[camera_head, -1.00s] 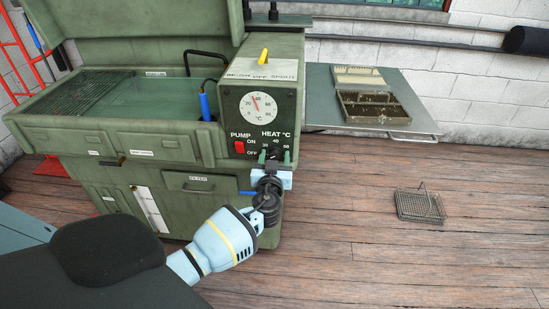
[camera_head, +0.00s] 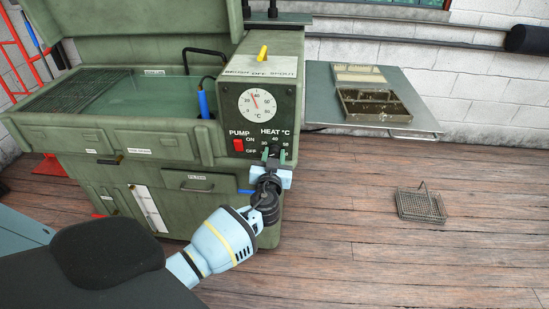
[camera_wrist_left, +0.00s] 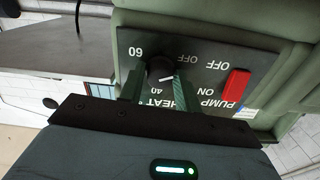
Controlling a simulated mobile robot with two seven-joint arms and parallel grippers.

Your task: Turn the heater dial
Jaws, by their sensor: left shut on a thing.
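The heater dial (camera_wrist_left: 160,69) is a black knob with a white mark, on the dark panel under "HEAT °C". In the wrist view it sits between the green fingers of my left gripper (camera_wrist_left: 157,88), near the printed 40 and 60. In the head view my left gripper (camera_head: 274,157) reaches up to the panel from below and is shut on the dial. The fingers and wrist hide most of the dial there, so its exact setting is hard to read. My right gripper is in neither view.
A red pump switch (camera_head: 239,146) is just left of the dial, and a round temperature gauge (camera_head: 257,105) is above. A yellow lever (camera_head: 263,53) tops the green washer cabinet (camera_head: 190,150). A side shelf (camera_head: 325,105) holds a tray; a wire basket (camera_head: 421,205) lies on the floor.

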